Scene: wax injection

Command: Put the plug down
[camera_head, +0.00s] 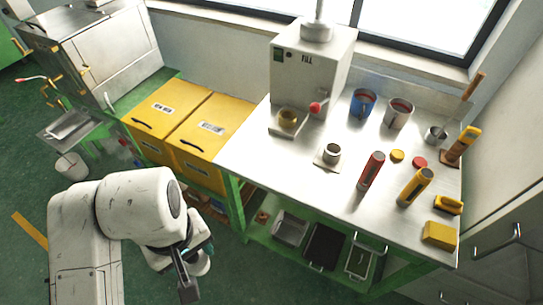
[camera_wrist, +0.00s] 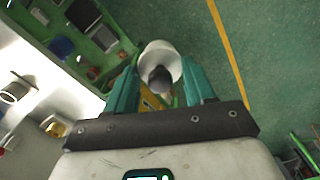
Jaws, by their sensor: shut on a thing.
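My gripper (camera_wrist: 161,68) is shut on the plug (camera_wrist: 160,52), a pale round piece with a dark grey knob between the two teal fingers in the wrist view. The plug is held above the green floor, beside the workbench. In the head view my gripper (camera_head: 187,278) hangs at the lower left, in front of the bench, and a pale rounded part shows beside its dark fingers; the plug cannot be made out clearly there. The white wax injector (camera_head: 310,75) stands at the back of the metal-topped bench (camera_head: 300,165).
The bench holds a blue pot (camera_head: 362,103), a steel pot (camera_head: 399,113), a red tube (camera_head: 371,170) and a yellow tube (camera_head: 414,187). Its front left top is clear. Yellow cabinets (camera_head: 190,135) adjoin it. A white bucket (camera_head: 71,167) stands on the floor at left.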

